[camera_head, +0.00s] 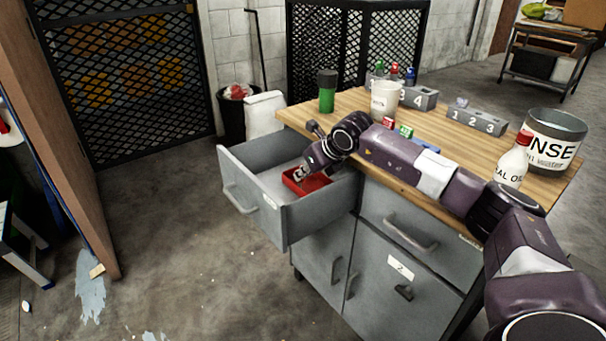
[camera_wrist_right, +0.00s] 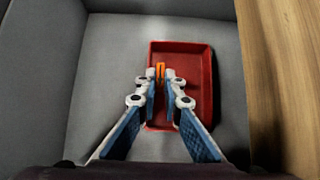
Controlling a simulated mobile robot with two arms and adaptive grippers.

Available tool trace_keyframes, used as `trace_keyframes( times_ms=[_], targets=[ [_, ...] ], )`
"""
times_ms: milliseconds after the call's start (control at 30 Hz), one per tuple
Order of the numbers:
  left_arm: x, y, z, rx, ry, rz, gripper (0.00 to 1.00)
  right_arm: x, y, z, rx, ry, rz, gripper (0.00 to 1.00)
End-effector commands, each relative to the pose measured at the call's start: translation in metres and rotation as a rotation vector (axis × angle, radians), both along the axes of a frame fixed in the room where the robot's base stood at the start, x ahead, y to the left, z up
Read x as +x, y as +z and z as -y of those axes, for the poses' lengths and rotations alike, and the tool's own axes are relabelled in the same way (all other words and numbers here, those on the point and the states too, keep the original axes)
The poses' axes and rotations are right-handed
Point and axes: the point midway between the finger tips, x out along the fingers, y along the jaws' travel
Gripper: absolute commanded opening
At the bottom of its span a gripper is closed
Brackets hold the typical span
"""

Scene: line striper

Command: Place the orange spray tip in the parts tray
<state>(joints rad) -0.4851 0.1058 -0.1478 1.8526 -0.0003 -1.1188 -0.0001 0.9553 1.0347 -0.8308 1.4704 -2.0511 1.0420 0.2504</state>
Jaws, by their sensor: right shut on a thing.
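The orange spray tip (camera_wrist_right: 160,72) is held between the fingertips of my right gripper (camera_wrist_right: 160,80) in the right wrist view. The red parts tray (camera_wrist_right: 193,48) lies in the open drawer, and the tip appears over its left part. I cannot tell whether the tip touches the tray floor. In the head view my right gripper (camera_head: 299,174) reaches down into the drawer at the red tray (camera_head: 316,184); the tip is too small to make out there. My left gripper is not in view.
The grey drawer (camera_head: 267,218) is pulled out below the wooden worktop (camera_head: 348,101). On top stand a green-bodied bottle (camera_head: 327,97), a white cup (camera_head: 384,101), numbered holders (camera_head: 476,121), an oil bottle (camera_head: 514,163) and a rinse water bucket (camera_head: 553,146). The drawer has free room left of the tray.

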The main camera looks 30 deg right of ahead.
Motion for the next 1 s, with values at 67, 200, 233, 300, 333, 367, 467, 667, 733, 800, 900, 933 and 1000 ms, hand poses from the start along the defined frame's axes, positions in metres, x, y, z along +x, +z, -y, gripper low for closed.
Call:
trace_keyframes(
  times_ms=[67, 200, 233, 300, 333, 367, 467, 667, 733, 800, 900, 933, 1000],
  targets=[
    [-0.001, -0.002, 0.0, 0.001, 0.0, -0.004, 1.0, 0.0, -0.001, 0.0, 0.0, 0.0, 0.0, 0.0],
    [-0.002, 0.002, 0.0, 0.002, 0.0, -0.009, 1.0, 0.0, -0.002, 0.0, 0.0, 0.0, 0.0, 0.13],
    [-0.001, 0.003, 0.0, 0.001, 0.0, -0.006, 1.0, 0.0, -0.002, 0.0, 0.0, 0.0, 0.0, 0.16],
    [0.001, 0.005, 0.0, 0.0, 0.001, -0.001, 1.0, 0.0, -0.002, 0.0, 0.0, 0.0, 0.0, 0.24],
    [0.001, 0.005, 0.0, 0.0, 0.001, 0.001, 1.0, 0.0, -0.002, 0.0, 0.0, 0.0, 0.0, 0.25],
    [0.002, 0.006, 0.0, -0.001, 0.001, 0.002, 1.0, 0.0, -0.002, 0.0, 0.0, 0.0, 0.0, 0.25],
    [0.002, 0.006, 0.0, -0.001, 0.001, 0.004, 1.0, 0.0, -0.002, 0.0, 0.0, 0.0, 0.0, 0.25],
    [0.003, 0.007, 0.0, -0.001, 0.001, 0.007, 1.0, 0.0, 0.0, 0.0, 0.0, 0.0, 0.0, 0.25],
    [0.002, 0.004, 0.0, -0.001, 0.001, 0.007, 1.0, -0.002, 0.005, 0.001, -0.001, -0.001, 0.001, 0.25],
    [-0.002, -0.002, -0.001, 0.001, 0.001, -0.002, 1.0, -0.01, 0.014, 0.002, -0.001, 0.0, 0.003, 0.25],
    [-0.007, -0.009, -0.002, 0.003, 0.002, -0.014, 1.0, -0.024, 0.031, 0.003, -0.003, 0.0, 0.002, 0.25],
    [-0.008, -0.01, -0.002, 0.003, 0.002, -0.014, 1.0, -0.028, 0.036, 0.004, -0.003, 0.0, 0.003, 0.25],
    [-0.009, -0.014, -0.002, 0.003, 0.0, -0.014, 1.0, -0.039, 0.048, 0.004, -0.003, 0.001, 0.001, 0.25]
  ],
)
